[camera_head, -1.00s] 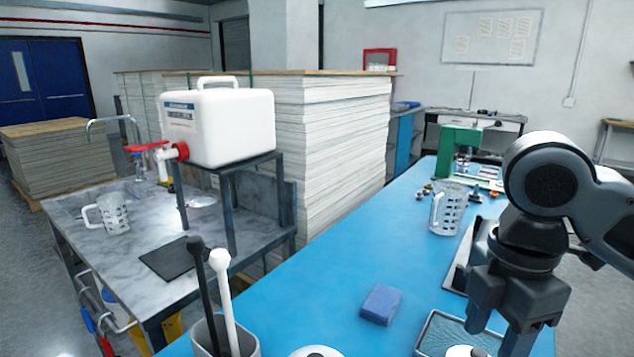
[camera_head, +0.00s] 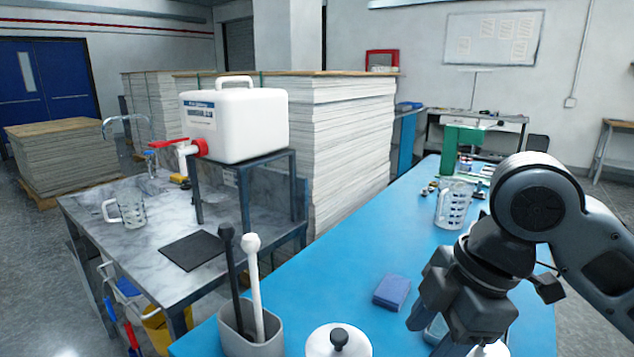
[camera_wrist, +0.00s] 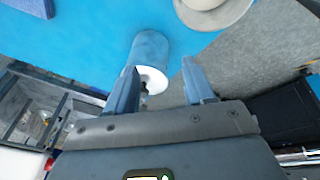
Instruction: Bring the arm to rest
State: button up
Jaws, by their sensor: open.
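My gripper (camera_head: 448,335) hangs low over the near right part of the blue table (camera_head: 345,262), tilted, with the arm bent above it. Its fingertips are partly cut off or hidden in the head view. In the wrist view my gripper (camera_wrist: 160,88) shows two fingers spread apart. A pale blue-grey cylinder with a white end (camera_wrist: 151,62) shows beyond and between the fingers; I cannot tell whether a finger touches it. Nothing is clearly held.
A blue block (camera_head: 392,291) and a clear mug (camera_head: 453,206) are near the arm. A white lid with a dark knob (camera_head: 325,345) and a grey holder with two rods (camera_head: 265,335) stand at the front. A white canister (camera_head: 245,125) stands left. The table's middle is clear.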

jog(key=a+y, duration=0.1)
jog(key=a, duration=0.2)
jog(key=a+m+t+y, duration=0.1)
jog(key=a+y, duration=0.1)
jog(key=a, duration=0.1)
jog(key=a+m+t+y, duration=0.1)
jog(key=a, duration=0.2)
jog(key=shift+w+a+r+y, duration=0.25)
jog(key=shift+a+r+y, duration=0.05)
jog(key=shift+a+r, duration=0.1)
jog(key=a+m+t+y, duration=0.4)
jog(key=a+m+t, duration=0.2)
jog(key=m, duration=0.2)
jog(key=s+d+f+m+t+h, duration=0.6)
jog(key=s+d+f+m+h, duration=0.45)
jog(key=s, duration=0.55)
jog(key=s+d, duration=0.6)
jog(key=s, duration=0.3)
jog(key=s+d+n+h, duration=0.1)
jog(key=s+d, duration=0.6)
jog(key=s, duration=0.3)
jog(key=shift+r, duration=0.35)
